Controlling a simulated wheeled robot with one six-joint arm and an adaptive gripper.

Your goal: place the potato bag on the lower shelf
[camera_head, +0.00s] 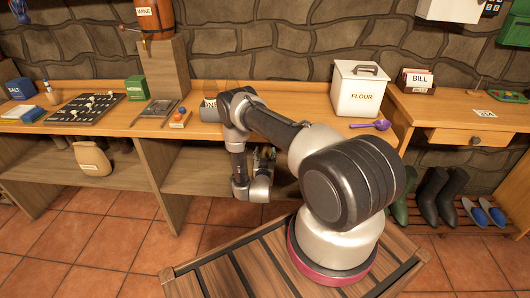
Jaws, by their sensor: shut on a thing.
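A beige paper bag (92,158) with a small label stands upright at the left, on the lower shelf level under the counter. Its label is too small to read, so I cannot tell whether it is the potato bag. The lower shelf (200,176) also runs under the middle of the counter, left of my arm. My gripper (264,156) is at the front of this middle bay, below the counter edge, partly hidden by my wrist. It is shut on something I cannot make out. The beige bag is well to its left and apart from it.
The wooden counter (310,101) above holds a flour bin (359,88), a purple scoop (370,125), a game board (86,110) and a green box (136,88). An upright panel (162,178) divides the bays. Boots (436,196) stand at the right.

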